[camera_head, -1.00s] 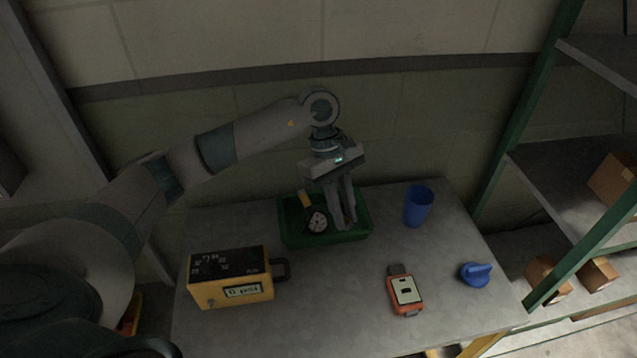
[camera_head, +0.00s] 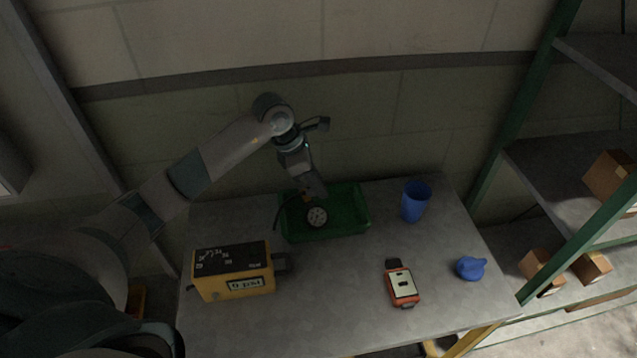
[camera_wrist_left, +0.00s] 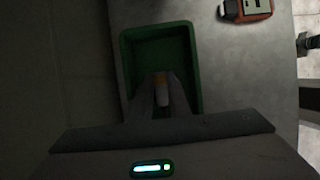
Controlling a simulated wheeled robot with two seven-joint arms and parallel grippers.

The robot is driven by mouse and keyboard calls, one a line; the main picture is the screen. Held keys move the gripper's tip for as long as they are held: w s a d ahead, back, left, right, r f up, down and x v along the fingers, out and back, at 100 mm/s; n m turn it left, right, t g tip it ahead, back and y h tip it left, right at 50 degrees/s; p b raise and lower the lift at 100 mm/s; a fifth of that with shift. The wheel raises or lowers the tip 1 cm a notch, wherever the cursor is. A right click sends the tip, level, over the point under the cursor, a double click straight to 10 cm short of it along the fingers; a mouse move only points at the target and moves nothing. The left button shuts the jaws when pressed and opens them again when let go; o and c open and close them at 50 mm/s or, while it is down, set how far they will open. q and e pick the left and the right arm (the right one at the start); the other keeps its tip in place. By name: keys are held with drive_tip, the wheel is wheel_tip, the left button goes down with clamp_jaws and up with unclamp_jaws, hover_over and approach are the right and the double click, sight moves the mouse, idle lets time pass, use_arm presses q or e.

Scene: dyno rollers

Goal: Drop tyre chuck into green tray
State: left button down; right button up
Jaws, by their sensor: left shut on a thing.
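The tyre chuck (camera_head: 317,217), with a round pale dial, shows at the tip of my left gripper (camera_head: 312,196). The left gripper is shut on it, and a dark hose-like line curves down to its left. In the left wrist view a yellow and pale part of the chuck (camera_wrist_left: 160,92) sits between the fingers. The green tray (camera_head: 352,228) lies at the back of the table, and the chuck and gripper are over its left half. I cannot tell whether the chuck touches the tray floor. In the wrist view the tray (camera_wrist_left: 190,60) looks otherwise empty. My right gripper is not seen.
A yellow box reading 0 psi (camera_head: 235,285) stands front left of the tray. A blue cup (camera_head: 415,202) stands right of the tray. An orange meter (camera_head: 403,287) and a blue rounded object (camera_head: 470,268) lie front right. The table middle is clear. Green-framed shelving stands at right.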

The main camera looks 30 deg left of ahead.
use_arm(q)
drive_tip(key=shift+f+b, duration=1.25)
drive_tip(key=shift+f, duration=1.75)
drive_tip(key=c, duration=1.6)
unclamp_jaws()
drive_tip(key=shift+r, duration=0.1)
drive_tip(key=shift+s+a+r+b, duration=0.2)
drive_tip(key=shift+r+b, duration=0.1)
drive_tip(key=shift+r, duration=0.15)
drive_tip(key=b+v, duration=0.4)
drive_tip(key=v, duration=1.2)
drive_tip(key=shift+s+r, duration=0.1)
